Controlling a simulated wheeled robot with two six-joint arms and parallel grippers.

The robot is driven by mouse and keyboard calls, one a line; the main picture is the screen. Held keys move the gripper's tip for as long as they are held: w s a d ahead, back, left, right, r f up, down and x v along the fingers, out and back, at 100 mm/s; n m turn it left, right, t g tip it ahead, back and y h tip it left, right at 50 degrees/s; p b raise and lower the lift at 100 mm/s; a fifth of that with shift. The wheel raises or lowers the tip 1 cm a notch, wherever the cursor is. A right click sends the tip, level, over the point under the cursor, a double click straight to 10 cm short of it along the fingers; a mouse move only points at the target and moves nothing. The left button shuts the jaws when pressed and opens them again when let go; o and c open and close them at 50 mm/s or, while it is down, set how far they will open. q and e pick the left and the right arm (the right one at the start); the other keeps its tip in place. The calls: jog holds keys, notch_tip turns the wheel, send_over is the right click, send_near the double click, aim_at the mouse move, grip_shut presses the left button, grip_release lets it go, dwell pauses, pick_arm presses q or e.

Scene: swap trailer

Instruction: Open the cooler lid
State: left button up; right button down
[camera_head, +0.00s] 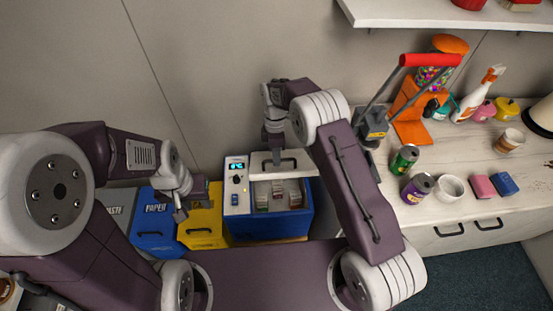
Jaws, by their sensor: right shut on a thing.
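The blue cooler (262,228) stands low against the wall, left of the counter, with a white control panel (237,192) on its left side. Its white lid (299,171) is at the back of the opening, and several small packs (277,196) show inside. A dark handle (289,162) is on the lid. My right gripper (274,146) reaches down from above and is shut at the lid handle; its fingertips are small and partly hidden. My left gripper (181,213) hangs above the blue and yellow bins, left of the cooler; its jaws are too small to read.
A blue paper bin (158,241) and a yellow bin (205,229) stand left of the cooler. A shelf (430,14) hangs above.

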jog(key=shift+w+f, duration=0.1)
jog(key=shift+w, duration=0.1)
jog(key=c, duration=1.7)
grip_release()
jog(key=shift+o, duration=1.1)
jog(key=shift+w+f, duration=0.15)
jog(key=shift+w, duration=0.05)
jog(key=shift+w+f, duration=0.1)
jog(key=shift+w, duration=0.15)
jog(key=shift+s, duration=0.25)
jog(key=shift+r, duration=0.2)
notch_tip(320, 180, up, 9)
jog(key=w, duration=0.1)
jog(key=shift+w+b, duration=0.3)
jog(key=shift+w, duration=0.1)
jog(key=shift+f, duration=0.1)
